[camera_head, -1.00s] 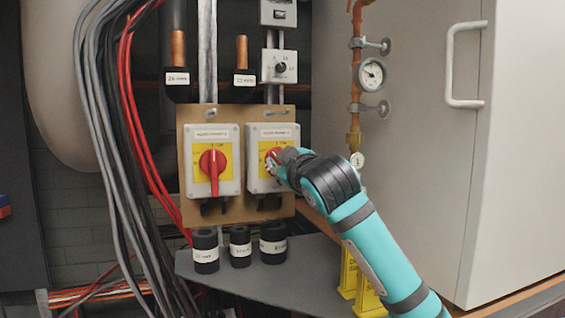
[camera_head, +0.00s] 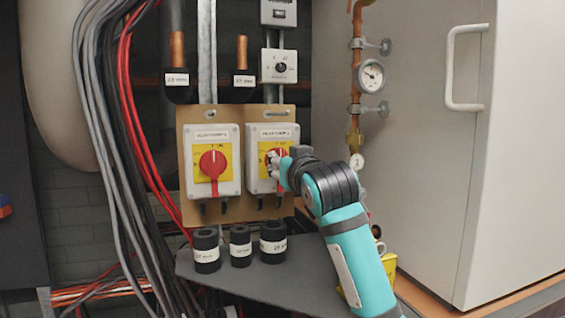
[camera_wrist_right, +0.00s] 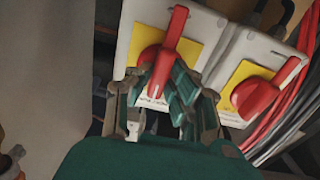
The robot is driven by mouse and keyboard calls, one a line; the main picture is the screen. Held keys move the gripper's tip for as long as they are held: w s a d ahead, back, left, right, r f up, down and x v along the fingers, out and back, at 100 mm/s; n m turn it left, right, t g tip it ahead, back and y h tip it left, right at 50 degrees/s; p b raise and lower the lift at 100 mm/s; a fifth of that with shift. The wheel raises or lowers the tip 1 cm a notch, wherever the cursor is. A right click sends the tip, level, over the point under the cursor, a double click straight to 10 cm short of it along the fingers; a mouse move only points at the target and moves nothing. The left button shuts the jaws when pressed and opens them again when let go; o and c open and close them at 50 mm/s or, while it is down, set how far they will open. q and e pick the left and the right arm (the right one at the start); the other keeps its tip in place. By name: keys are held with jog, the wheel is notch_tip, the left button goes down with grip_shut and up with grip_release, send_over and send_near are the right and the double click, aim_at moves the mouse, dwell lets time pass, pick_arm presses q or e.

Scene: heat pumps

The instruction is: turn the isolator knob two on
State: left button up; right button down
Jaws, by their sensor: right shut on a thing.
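Two grey isolator boxes with yellow plates and red knobs hang side by side on a brown board. The left isolator knob (camera_head: 212,163) has its handle pointing straight down. The right one, isolator knob two (camera_head: 268,155), is partly hidden by my right gripper (camera_head: 279,170). In the right wrist view, my right gripper (camera_wrist_right: 160,88) is shut on isolator knob two (camera_wrist_right: 174,28), its fingers at the red handle. The left knob (camera_wrist_right: 256,95) is free beside it. Knob two's exact angle is hard to tell in the head view. My left gripper is not in view.
Black pipe ends (camera_head: 240,242) stand on a grey shelf (camera_head: 300,285) below the boxes. Grey and red cables (camera_head: 120,150) run down at left. A gauge (camera_head: 370,76) and a white cabinet (camera_head: 420,170) are at right.

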jog(key=shift+f, duration=0.15)
dwell(0.3)
jog(key=c, duration=1.2)
grip_release()
jog(key=shift+c, duration=0.2)
jog(key=v, duration=1.2)
